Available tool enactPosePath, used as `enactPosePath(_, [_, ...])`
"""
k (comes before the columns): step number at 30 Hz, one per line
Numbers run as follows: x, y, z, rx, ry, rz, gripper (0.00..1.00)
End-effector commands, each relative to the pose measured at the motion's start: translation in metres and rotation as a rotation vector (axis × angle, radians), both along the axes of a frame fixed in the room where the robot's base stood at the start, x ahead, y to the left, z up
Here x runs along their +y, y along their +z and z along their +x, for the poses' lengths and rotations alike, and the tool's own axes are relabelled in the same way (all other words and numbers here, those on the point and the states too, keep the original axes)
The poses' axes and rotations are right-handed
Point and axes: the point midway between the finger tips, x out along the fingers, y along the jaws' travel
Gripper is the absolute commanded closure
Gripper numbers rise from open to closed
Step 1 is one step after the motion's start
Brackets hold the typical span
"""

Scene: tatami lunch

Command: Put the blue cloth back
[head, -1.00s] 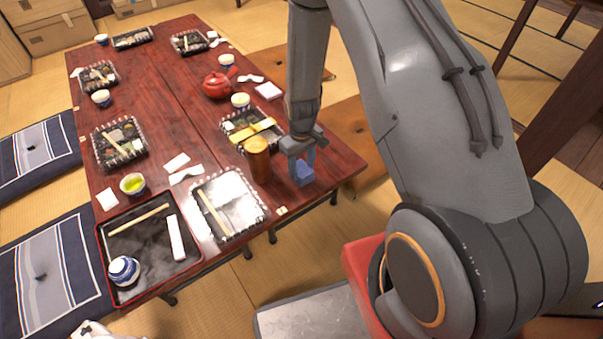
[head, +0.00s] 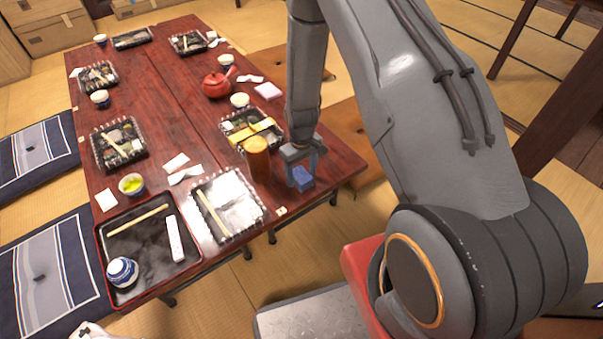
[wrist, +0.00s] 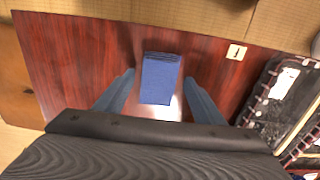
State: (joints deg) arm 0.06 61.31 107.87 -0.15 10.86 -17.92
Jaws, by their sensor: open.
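The blue cloth (head: 302,180) is a small folded rectangle lying on the red wooden table (head: 330,165), near its right end. In the wrist view the cloth (wrist: 160,78) lies flat near the table edge, between and beyond my two fingers. My gripper (head: 301,178) is pointed down over the cloth with its fingers apart. In the wrist view my open gripper (wrist: 158,95) has one finger on each side of the cloth, with a gap on both sides. Whether the fingertips touch the tabletop is hard to tell.
A brown cylinder (head: 257,160) stands close left of my gripper. A clear-lidded tray (head: 228,205) lies nearer the table's front edge, and a yellow-banded lunch box (head: 250,130) sits behind the cylinder. A small tag (wrist: 236,52) lies at the table edge. A red teapot (head: 217,84) stands farther back.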

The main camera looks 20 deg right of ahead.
Motion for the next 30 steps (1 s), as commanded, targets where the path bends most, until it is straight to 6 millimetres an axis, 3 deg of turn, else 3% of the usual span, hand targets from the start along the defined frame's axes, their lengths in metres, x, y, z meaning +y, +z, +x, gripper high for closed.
enactPosePath(5, [0.000,0.014,0.001,-0.002,0.000,0.000,0.37])
enactPosePath(18, [0.000,0.099,0.001,-0.003,0.000,0.000,0.37])
enactPosePath(26, [0.001,0.123,0.000,-0.001,0.000,0.000,0.37])
enactPosePath(30, [0.009,0.150,-0.003,-0.006,-0.003,0.002,0.37])
